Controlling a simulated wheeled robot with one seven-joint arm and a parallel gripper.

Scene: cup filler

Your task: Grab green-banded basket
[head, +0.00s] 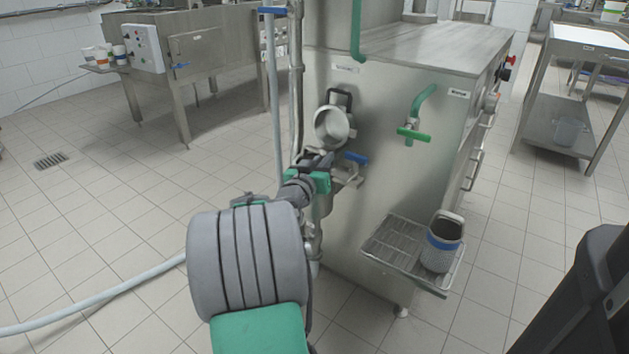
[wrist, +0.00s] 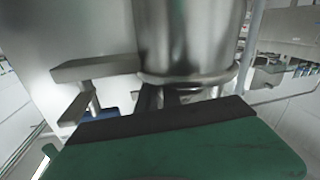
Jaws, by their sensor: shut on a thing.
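In the wrist view the fingers (wrist: 182,95) meet the bottom rim of a shiny metal cylinder (wrist: 190,40), which looks like the same basket. The exact contact is hidden. A blue-banded basket (head: 443,242) stands upright on the wire rack at lower right, apart from my gripper.
The steel machine (head: 385,85) stands just beyond. A green-handled tap (head: 413,132) and a blue lever (head: 355,158) with a metal bracket (wrist: 95,68) are close to my gripper. The wire rack (head: 395,245) juts out below. A pipe runs at left. The left floor is mostly open.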

